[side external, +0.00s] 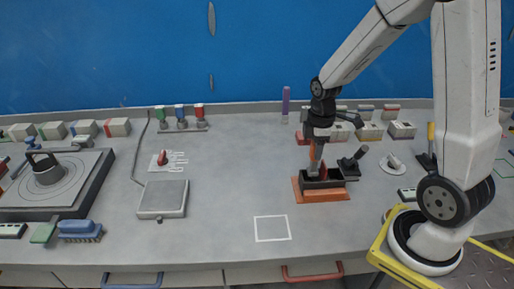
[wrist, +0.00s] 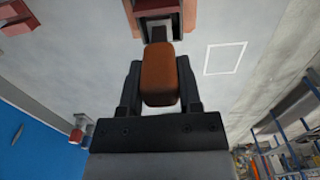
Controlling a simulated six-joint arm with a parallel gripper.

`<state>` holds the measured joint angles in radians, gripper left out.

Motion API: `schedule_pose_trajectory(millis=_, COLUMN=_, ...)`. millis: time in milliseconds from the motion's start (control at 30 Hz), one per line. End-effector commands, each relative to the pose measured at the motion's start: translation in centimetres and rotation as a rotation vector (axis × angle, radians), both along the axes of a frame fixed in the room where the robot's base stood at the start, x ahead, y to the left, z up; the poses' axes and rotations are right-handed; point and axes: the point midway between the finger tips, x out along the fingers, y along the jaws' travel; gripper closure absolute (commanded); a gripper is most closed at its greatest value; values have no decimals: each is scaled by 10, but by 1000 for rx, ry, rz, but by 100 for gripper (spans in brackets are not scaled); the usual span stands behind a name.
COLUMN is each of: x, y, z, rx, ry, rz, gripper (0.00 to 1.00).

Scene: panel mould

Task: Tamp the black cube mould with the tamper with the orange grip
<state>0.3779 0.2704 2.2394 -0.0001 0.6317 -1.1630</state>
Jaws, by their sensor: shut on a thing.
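My gripper (side external: 314,140) is shut on the orange grip of the tamper (side external: 313,152). In the wrist view the orange grip (wrist: 158,78) sits between the two black fingers of my gripper (wrist: 160,68). The tamper points down at the black cube mould (side external: 312,184), which stands on an orange base plate (side external: 322,196). The mould also shows at the top edge of the wrist view (wrist: 157,8), partly cut off. The tamper's lower end is at the mould; I cannot tell whether it touches what is inside.
A grey scale plate (side external: 163,199) and a white square outline (side external: 272,228) lie to the left and front. Several coloured blocks line the back. The bench between scale and mould is clear.

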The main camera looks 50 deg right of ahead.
Motion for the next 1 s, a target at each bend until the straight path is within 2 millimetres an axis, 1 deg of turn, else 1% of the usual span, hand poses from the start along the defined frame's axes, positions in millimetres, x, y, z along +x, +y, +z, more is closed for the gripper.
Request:
schedule_pose_trajectory(millis=600, x=0, y=0, z=-26, rx=1, ry=1, rz=0, gripper=100)
schedule_pose_trajectory(millis=1000, x=0, y=0, z=-29, rx=0, ry=0, rz=0, gripper=100)
